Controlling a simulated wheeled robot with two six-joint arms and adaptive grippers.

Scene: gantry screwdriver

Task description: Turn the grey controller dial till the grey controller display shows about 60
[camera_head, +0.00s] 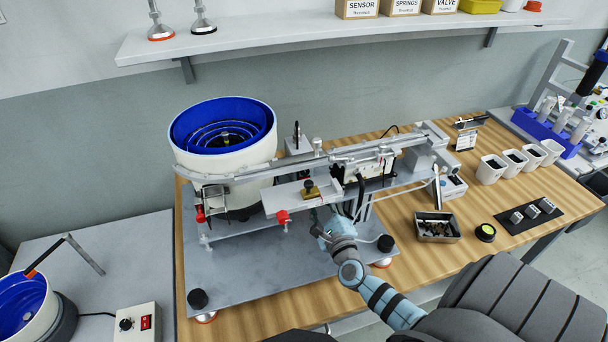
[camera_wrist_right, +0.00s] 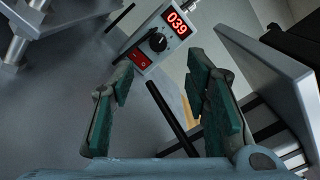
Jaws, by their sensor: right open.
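In the right wrist view the grey controller (camera_wrist_right: 138,57) is a light box tilted in the picture. Its red display (camera_wrist_right: 177,23) reads 039. Its black dial (camera_wrist_right: 158,42) sits below the display, with a red switch (camera_wrist_right: 138,60) beside it. My right gripper (camera_wrist_right: 161,76) is open and empty, its teal finger pads on either side of the line towards the controller. The dial is beyond the fingertips, apart from them. In the head view my right arm reaches to the machine's front, and I cannot make out this controller there. My left gripper is not in view.
A dark rod (camera_wrist_right: 172,115) crosses between the fingers in the wrist view. A grey panel (camera_wrist_right: 265,75) stands at right. In the head view a blue-lined feeder bowl (camera_head: 222,135) is left of my arm. Another box with a knob (camera_head: 137,323) lies at lower left.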

